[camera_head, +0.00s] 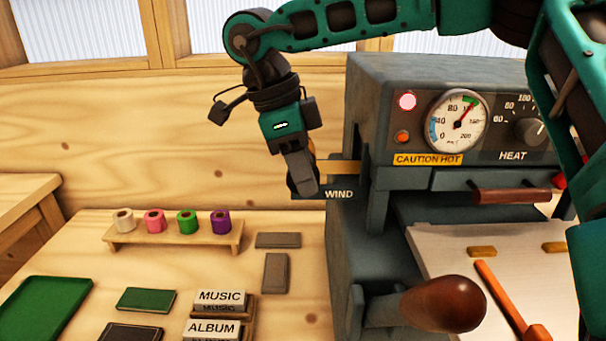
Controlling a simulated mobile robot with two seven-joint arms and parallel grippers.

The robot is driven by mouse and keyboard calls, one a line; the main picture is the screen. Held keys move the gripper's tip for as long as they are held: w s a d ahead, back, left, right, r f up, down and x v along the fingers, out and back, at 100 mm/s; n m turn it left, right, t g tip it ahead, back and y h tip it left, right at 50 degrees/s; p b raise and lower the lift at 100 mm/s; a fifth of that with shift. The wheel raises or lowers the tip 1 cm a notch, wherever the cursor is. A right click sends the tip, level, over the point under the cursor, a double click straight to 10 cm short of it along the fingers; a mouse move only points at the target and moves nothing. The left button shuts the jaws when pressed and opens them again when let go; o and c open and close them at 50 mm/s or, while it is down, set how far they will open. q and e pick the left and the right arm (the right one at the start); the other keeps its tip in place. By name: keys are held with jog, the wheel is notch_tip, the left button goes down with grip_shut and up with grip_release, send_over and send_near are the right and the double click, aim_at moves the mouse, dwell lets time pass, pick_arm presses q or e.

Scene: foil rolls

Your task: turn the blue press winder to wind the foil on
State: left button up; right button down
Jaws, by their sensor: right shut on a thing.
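The grey-green press (440,75) stands right of centre. A plate marked WIND (339,194) is at its left side, with a gold foil strip (342,167) just above it. My right gripper (303,184) reaches down from above at the left end of this plate. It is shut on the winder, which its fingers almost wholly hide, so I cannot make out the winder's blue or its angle. My left gripper is out of view.
A rack (175,236) holds several small coloured foil rolls. Grey blocks (277,240), MUSIC and ALBUM type (220,297) and a green tray (45,305) lie on the table. A wooden press handle (443,303) juts out in front. The gauge panel reads CAUTION HOT (428,159).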

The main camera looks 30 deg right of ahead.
jog(key=t+y+b, duration=0.1)
jog(key=y+b, duration=0.1)
jog(key=b, duration=0.1)
jog(key=shift+s+d+f+t, duration=0.1)
jog(key=shift+d+f+t, duration=0.1)
jog(key=shift+t, duration=0.2)
jog(key=shift+y+b, duration=0.35)
jog(key=shift+y, duration=0.15)
jog(key=shift+t+b, duration=0.3)
jog(key=shift+y+b, duration=0.4)
jog(key=shift+y, duration=0.3)
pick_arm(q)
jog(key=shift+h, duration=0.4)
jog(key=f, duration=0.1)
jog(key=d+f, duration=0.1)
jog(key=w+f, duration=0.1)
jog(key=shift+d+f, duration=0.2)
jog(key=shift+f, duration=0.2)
pick_arm(e)
jog(key=shift+d+t+y, duration=0.1)
jog(key=shift+t+y, duration=0.2)
jog(key=shift+t, duration=0.1)
pick_arm(q)
jog(key=shift+b, duration=0.3)
pick_arm(e)
jog(key=shift+r, duration=0.1)
